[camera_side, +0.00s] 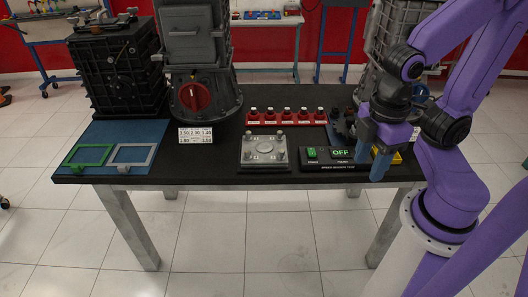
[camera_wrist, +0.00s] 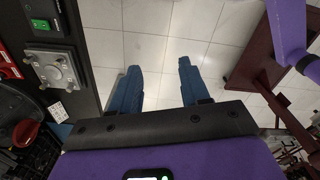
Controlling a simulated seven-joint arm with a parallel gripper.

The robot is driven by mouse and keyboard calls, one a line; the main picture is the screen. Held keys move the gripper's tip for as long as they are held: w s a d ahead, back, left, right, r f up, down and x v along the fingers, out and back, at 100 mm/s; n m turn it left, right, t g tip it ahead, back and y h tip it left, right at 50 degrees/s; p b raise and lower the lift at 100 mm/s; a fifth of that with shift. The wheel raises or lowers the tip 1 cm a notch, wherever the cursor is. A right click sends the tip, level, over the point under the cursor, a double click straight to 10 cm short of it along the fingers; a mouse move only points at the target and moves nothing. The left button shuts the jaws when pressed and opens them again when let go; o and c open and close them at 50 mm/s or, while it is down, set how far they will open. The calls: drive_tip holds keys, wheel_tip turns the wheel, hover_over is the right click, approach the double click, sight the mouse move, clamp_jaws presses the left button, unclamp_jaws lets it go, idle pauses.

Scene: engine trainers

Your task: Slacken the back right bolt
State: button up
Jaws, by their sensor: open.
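A square metal plate (camera_side: 264,160) with a round raised centre and small bolts at its corners sits on the black table top, left of my gripper. The back right bolt (camera_side: 280,138) is small at the plate's far right corner; how far it is screwed in cannot be told. The plate also shows at the left edge of the wrist view (camera_wrist: 50,70). My gripper (camera_side: 371,165) has blue fingers, spread apart and empty, pointing down near the table's front right edge, well right of the plate. In the wrist view the fingers (camera_wrist: 160,88) have only floor between them.
A black switch box (camera_side: 335,165) with green displays stands between plate and gripper. Large machine housings (camera_side: 200,50) fill the back. A blue mat (camera_side: 120,135) with green and grey frames is at left.

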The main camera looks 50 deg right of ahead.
drive_tip(key=w+a+r+m, duration=0.1)
drive_tip(key=w+a+m, duration=0.3)
drive_tip(key=w, duration=0.6)
drive_tip(key=m, duration=1.8)
hover_over(280, 132)
wheel_tip(280, 132, down, 5)
wheel_tip(280, 132, down, 18)
drive_tip(key=shift+r, duration=0.15)
clamp_jaws()
